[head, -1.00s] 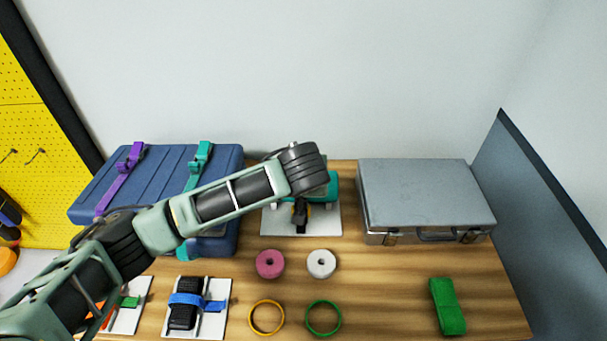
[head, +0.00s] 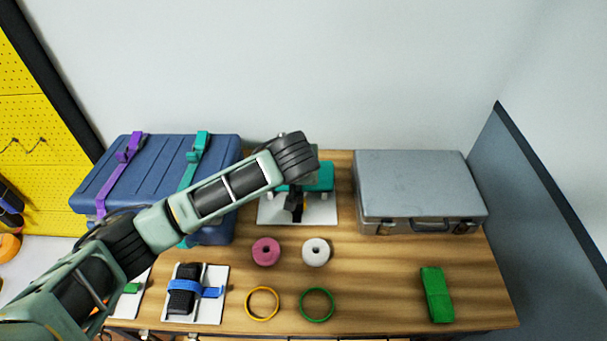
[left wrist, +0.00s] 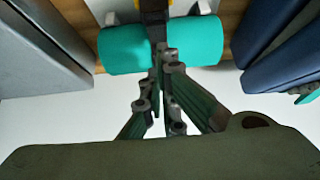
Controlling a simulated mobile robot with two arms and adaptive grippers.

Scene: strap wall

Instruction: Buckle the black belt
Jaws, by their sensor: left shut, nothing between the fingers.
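A teal roll (head: 319,178) sits on a white board (head: 325,214) at the back middle of the table. It also shows in the left wrist view (left wrist: 195,42). A dark strap (left wrist: 155,17), seemingly the black belt, crosses the roll's middle, with a yellow part (left wrist: 152,5) at its far end. Whether its ends are joined is hidden. My left gripper (left wrist: 166,54) is shut and empty, its tips just in front of the strap over the roll; I cannot tell if they touch. In the head view my left wrist covers part of the roll. My right gripper is out of view.
A blue case (head: 160,165) with purple and teal straps stands left, a grey metal case (head: 415,185) right. In front lie pink (head: 266,251) and white (head: 316,252) rolls, yellow and green rings, a green block (head: 436,295) and a board with a blue strap (head: 184,289).

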